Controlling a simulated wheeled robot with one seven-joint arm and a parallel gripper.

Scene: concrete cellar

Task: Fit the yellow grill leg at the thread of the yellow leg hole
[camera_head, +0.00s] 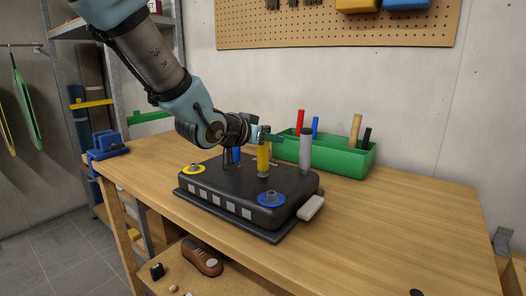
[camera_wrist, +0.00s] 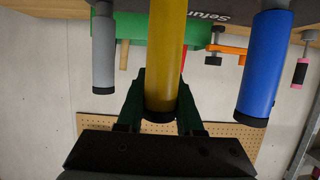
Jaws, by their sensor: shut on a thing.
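The dark grill body (camera_head: 240,182) lies on the workbench with its leg side up. A yellow-ringed hole (camera_head: 193,169) is at its front left corner and a blue-ringed hole (camera_head: 271,198) at its front right; both are empty. A grey leg (camera_head: 306,150) and a blue leg (camera_head: 236,155) stand upright at the back. My gripper (camera_head: 263,138) is shut on the yellow leg (camera_head: 264,158), upright above the grill's middle, right of the yellow-ringed hole. In the wrist view the yellow leg (camera_wrist: 166,55) lies between my fingers; whether its far end touches the grill cannot be told.
A green bin (camera_head: 345,157) holding red, blue, tan and black pieces stands behind the grill. A blue tool (camera_head: 108,147) sits at the bench's left edge. The bench top (camera_head: 400,215) is mostly clear at the right. A shoe (camera_head: 202,260) is on the lower shelf.

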